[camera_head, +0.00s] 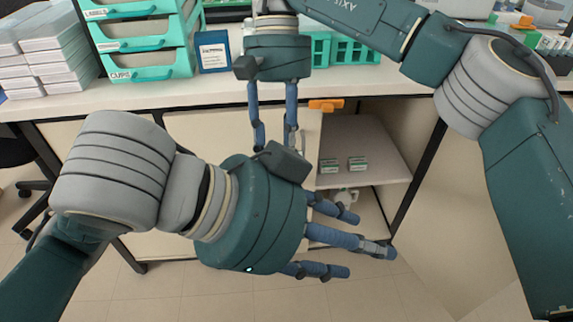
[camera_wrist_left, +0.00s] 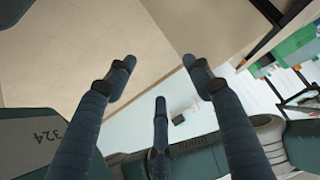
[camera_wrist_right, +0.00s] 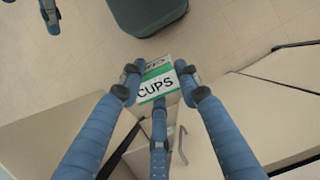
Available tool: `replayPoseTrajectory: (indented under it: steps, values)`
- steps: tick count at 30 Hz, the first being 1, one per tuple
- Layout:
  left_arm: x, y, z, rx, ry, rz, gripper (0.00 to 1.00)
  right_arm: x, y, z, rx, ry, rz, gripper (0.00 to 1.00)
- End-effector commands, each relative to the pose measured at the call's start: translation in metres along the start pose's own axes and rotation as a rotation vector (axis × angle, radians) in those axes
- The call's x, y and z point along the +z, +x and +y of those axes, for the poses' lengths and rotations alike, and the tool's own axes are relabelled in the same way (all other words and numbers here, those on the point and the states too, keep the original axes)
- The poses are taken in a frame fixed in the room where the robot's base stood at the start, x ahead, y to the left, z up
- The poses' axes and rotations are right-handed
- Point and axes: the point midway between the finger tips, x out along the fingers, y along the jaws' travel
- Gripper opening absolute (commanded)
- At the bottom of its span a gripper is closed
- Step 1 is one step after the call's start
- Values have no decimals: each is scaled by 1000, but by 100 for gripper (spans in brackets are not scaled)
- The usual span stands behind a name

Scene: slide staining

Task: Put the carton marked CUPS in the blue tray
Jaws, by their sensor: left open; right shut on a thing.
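The carton marked CUPS (camera_wrist_right: 158,86), white with green bands, is between the fingers of my right gripper (camera_wrist_right: 161,94) in the right wrist view. The right gripper is shut on it. In the head view the right gripper (camera_head: 275,142) points down in front of the bench edge, and I cannot make out the carton there. My left gripper (camera_head: 357,243) is open and empty, low in front of the open cabinet. Its spread fingers also show in the left wrist view (camera_wrist_left: 160,66), with nothing between them. I cannot make out a blue tray in any view.
Teal drawers (camera_head: 140,63), a dark blue box (camera_head: 213,52), a teal rack (camera_head: 345,48) and white boxes (camera_head: 45,50) stand on the bench (camera_head: 160,96). Two small green-and-white cartons (camera_head: 328,166) (camera_head: 357,163) sit on the cabinet shelf (camera_head: 365,135). An orange piece (camera_head: 325,106) is at the bench edge.

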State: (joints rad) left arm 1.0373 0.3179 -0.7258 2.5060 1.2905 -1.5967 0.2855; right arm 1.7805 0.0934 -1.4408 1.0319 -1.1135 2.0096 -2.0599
Motion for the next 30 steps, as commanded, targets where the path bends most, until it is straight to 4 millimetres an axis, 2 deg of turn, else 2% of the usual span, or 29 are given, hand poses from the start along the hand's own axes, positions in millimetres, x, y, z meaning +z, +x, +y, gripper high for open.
replayPoseTrajectory:
  steps: [3, 7, 14, 18, 24, 30]
  values:
    - [1, -10, 10, 3, 214, -103, 52, 0, 0, 0, 0, 0, 0, 7]
    - [4, -18, 8, -7, 517, -234, 52, 0, 0, 0, 0, 0, 0, 7]
    - [5, -39, -20, -13, 1111, -534, 52, 0, 0, 0, 0, 0, 0, 7]
    - [2, -60, -40, 20, 1416, -747, 52, 0, 0, 0, 0, 0, 0, 7]
    - [-4, -88, -61, 95, 1683, -992, 52, 0, 0, 0, 0, 0, 0, 7]
    - [-6, -100, -70, 140, 1774, -1094, 52, 0, 0, 0, 0, 0, 0, 7]
